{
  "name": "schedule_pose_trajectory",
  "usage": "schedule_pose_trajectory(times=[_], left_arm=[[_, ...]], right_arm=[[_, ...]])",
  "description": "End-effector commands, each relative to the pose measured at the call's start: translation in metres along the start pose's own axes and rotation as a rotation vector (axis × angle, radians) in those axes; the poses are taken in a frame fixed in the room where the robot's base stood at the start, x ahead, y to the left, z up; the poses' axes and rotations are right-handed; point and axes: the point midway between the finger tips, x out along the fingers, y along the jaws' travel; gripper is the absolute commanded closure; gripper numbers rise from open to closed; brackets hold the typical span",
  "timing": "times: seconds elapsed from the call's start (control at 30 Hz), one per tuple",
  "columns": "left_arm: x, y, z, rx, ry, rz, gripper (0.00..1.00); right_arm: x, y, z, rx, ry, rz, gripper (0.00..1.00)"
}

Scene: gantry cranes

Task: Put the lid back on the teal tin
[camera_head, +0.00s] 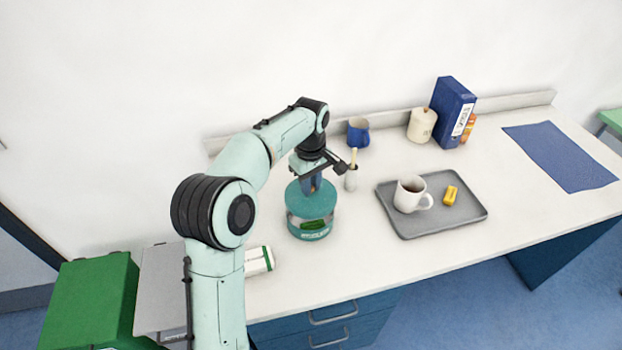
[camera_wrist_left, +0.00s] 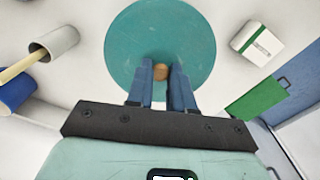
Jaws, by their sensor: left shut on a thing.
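The teal tin (camera_head: 309,231) stands on the white counter, with a pale band and a green picture on its side. Its round teal lid (camera_head: 296,204) is level over the tin's top; I cannot tell whether it rests fully on the rim. My left gripper (camera_head: 312,184) points down and is shut on the lid's knob. In the left wrist view the lid (camera_wrist_left: 135,38) fills the upper middle and hides the tin beneath. The brown knob (camera_wrist_left: 160,72) sits between the blue fingertips of the gripper (camera_wrist_left: 161,73). My right gripper is in neither view.
Counter in front is clear.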

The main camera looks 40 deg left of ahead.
Motion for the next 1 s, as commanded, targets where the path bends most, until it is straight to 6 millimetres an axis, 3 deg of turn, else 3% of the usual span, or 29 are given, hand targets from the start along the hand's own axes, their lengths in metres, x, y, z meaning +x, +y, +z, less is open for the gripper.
schedule_pose_trajectory(times=[0.6,1.0], left_arm=[[0.054,-0.001,0.000,0.001,-0.002,-0.002,1.00],[0.061,0.000,0.000,0.001,-0.001,0.000,1.00]], right_arm=[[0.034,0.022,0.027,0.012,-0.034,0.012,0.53],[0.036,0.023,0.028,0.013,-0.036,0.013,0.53]])
